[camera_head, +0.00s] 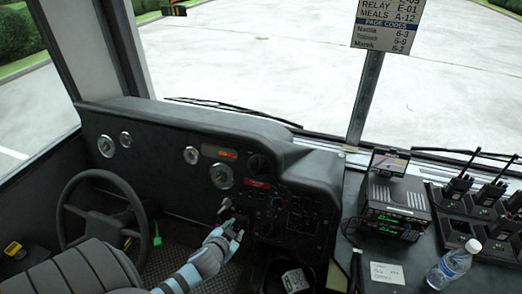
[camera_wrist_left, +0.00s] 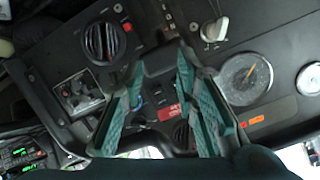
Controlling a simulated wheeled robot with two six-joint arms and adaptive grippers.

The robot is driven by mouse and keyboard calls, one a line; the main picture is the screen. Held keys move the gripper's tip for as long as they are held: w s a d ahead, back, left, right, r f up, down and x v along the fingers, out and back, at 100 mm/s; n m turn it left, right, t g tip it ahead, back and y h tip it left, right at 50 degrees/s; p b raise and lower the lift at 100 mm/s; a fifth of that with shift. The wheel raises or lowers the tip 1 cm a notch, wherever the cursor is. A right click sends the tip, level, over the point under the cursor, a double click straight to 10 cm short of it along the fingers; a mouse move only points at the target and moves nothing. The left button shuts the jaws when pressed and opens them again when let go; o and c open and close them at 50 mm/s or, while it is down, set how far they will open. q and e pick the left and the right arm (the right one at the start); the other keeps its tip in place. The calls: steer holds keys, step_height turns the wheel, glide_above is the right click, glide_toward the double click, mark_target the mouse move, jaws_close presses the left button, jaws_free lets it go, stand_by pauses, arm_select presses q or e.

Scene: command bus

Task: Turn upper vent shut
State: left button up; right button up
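The upper vent (camera_head: 261,163) is a dark round vent on the black dashboard, above a red label (camera_head: 257,183). In the left wrist view, where the panel appears turned around, the upper vent (camera_wrist_left: 183,134) shows partly between my fingers, below the red label (camera_wrist_left: 168,112). A second, lower round vent with slats (camera_wrist_left: 104,41) is at the upper left there. My left gripper (camera_head: 236,229) is in front of the lower panel, below the upper vent and apart from it. Its green-padded fingers (camera_wrist_left: 160,68) are spread with nothing between them. My right gripper is not seen.
A round gauge (camera_head: 221,176) and a pale knob (camera_head: 225,205) are left of the vents. The steering wheel (camera_head: 67,205) and seat are at the left. Radios (camera_head: 398,198), a bottle (camera_head: 452,264) and handsets (camera_head: 459,187) occupy the right console.

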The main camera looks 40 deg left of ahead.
mark_target(258, 168)
arm_select(q)
steer(key=w+r+t+p, duration=0.1)
steer(key=w+r+t, duration=0.1)
steer(key=r, duration=0.7)
steer(key=w+r+t+p, duration=0.1)
steer(key=w+r, duration=0.2)
steer(key=r, duration=0.5)
steer(key=shift+y, duration=0.4)
steer(key=x, duration=0.4)
steer(key=b+x, duration=0.1)
steer(key=x, duration=0.3)
steer(key=b+x, duration=0.1)
steer(key=x, duration=0.4)
steer(key=shift+w+d+f, duration=0.1)
steer(key=shift+d+f, duration=0.25)
steer(key=shift+f, duration=0.05)
steer(key=shift+w+a, duration=0.1)
steer(key=shift+w, duration=0.2)
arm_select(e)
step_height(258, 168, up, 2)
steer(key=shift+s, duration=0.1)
arm_select(q)
jaws_close()
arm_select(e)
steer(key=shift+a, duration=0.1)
